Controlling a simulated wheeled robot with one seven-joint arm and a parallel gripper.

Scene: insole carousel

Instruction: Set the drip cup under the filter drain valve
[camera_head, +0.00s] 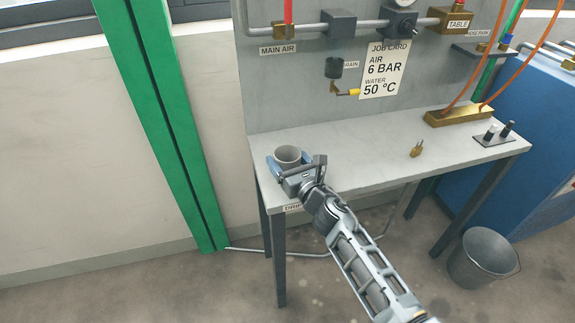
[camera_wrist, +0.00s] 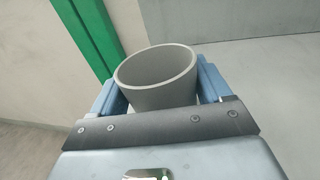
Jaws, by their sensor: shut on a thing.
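The drip cup (camera_head: 288,155) is a light grey open cup at the left end of the bench shelf. My gripper (camera_head: 289,166) is shut on it, with a blue finger on each side. In the wrist view the cup (camera_wrist: 157,75) stands upright and looks empty between the fingers (camera_wrist: 155,85). I cannot tell whether its base touches the shelf. The filter drain valve (camera_head: 347,92) is a small brass fitting with a yellow handle under the dark filter bowl (camera_head: 334,68), beside the drain label. It is up and to the right of the cup in the head view.
The grey shelf (camera_head: 370,165) is clear in the middle. A brass padlock (camera_head: 416,150), a brass manifold (camera_head: 459,116) with orange hoses and a small switch plate (camera_head: 494,134) sit to the right. A bucket (camera_head: 483,257) stands on the floor. A green post (camera_head: 165,120) rises at left.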

